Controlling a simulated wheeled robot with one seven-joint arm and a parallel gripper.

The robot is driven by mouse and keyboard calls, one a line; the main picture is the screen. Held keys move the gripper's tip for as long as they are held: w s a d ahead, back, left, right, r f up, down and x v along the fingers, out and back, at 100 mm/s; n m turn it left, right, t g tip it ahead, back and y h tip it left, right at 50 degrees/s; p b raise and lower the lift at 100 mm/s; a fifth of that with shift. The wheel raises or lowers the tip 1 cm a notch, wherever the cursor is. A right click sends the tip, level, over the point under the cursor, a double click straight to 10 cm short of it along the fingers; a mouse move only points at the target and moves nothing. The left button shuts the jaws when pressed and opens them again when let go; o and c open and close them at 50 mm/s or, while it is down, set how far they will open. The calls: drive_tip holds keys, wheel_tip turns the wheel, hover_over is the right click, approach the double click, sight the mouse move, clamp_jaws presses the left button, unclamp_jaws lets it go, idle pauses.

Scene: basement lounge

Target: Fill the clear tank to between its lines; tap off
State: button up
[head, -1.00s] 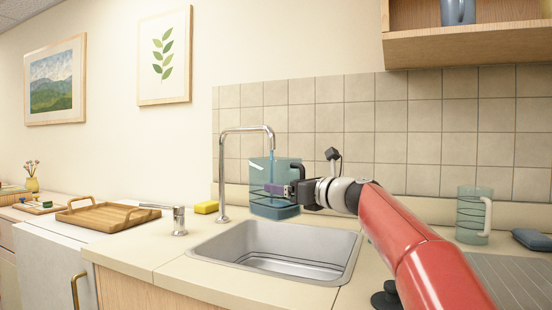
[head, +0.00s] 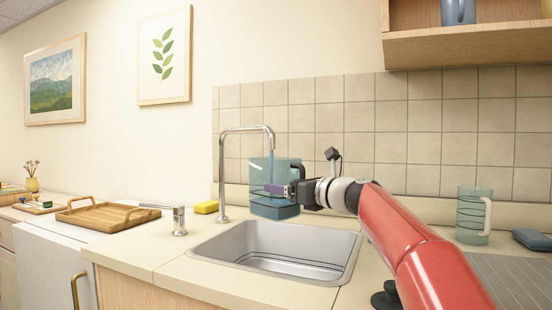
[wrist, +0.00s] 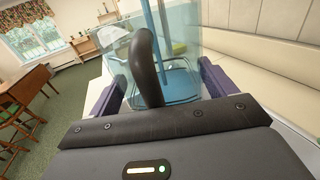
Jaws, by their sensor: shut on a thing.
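The clear tank (head: 260,175) has a black handle (head: 296,168) and hangs upright under the tap spout (head: 269,130), above the back of the sink. A thin blue stream runs from the spout into it, so the tap is on. Blue water (head: 274,209) lies in its lower part. The tank also shows in the wrist view (wrist: 205,50), with the stream and water inside. My gripper (head: 290,190) is shut on the tank at its handle side. The tap lever post (head: 179,221) stands left of the sink.
The steel sink (head: 235,256) is empty. A yellow sponge (head: 206,207) lies behind it, and a wooden tray (head: 95,222) is at left. A clear jug (head: 468,215) and a dark blue item (head: 533,239) are at right. A wooden shelf (head: 470,50) hangs above right.

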drive_tip(key=shift+r, duration=0.1)
drive_tip(key=b+v, duration=0.3)
drive_tip(key=v, duration=0.9)
drive_tip(key=shift+s+d+b, duration=0.25)
drive_tip(key=shift+b, duration=0.05)
